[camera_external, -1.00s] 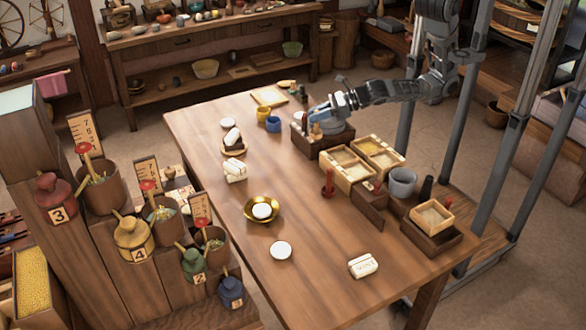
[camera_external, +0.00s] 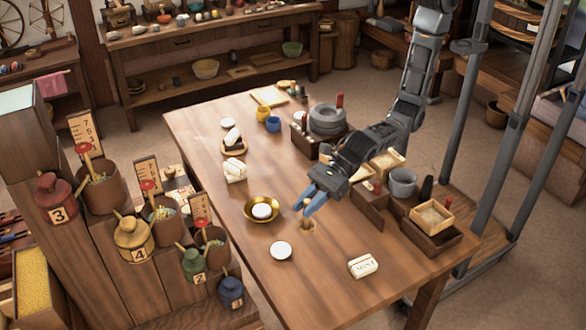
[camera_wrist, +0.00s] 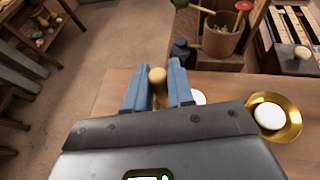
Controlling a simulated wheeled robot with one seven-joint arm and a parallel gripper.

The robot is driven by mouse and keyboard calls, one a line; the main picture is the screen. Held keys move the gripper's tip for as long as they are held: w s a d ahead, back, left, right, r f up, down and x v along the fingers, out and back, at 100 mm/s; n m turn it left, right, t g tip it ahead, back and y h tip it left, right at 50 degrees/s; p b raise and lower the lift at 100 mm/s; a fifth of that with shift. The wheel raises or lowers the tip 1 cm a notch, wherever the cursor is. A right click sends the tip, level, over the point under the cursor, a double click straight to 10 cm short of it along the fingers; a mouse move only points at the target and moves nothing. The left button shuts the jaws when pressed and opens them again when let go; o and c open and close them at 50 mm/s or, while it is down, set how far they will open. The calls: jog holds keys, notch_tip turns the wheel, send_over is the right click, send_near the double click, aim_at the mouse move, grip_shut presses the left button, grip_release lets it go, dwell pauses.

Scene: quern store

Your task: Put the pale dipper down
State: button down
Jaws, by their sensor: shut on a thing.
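The pale dipper (camera_external: 306,224) is a small light-wood piece with a round knob on top. My gripper (camera_external: 310,203) has blue fingers shut on it, over the middle front of the wooden table (camera_external: 330,275). The dipper looks upright, its lower end close to the tabletop; I cannot tell if it touches. In the wrist view the dipper's knob (camera_wrist: 157,75) shows between the fingertips (camera_wrist: 158,90), and its lower part is mostly hidden.
A brass bowl (camera_external: 250,216) holding a white round piece stands left of my gripper. A white disc (camera_external: 280,250) and a white labelled block (camera_external: 363,266) lie nearer the front. A grey quern (camera_external: 327,119), boxes and a grey cup (camera_external: 403,182) stand behind and right.

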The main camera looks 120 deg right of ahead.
jog(key=shift+n+y, duration=0.4)
jog(key=shift+y, duration=0.1)
jog(key=shift+w+a+f+b, duration=0.35)
jog(key=shift+w+a+f, duration=0.25)
jog(key=shift+a+f, duration=1.45)
jog(key=shift+w+a+f+b, duration=0.35)
jog(key=shift+w+a+f, duration=0.6)
jog(key=shift+a, duration=1.75)
jog(key=shift+w+a+f+b, duration=0.35)
jog(key=shift+a+f, duration=1.55)
jog(key=shift+a, duration=0.5)
jog(key=shift+f, duration=0.1)
jog(key=c, duration=1)
grip_release()
jog(key=shift+s, duration=0.1)
jog(key=p+v, duration=0.1)
jog(key=v, duration=1.1)
jog(key=shift+p, duration=0.35)
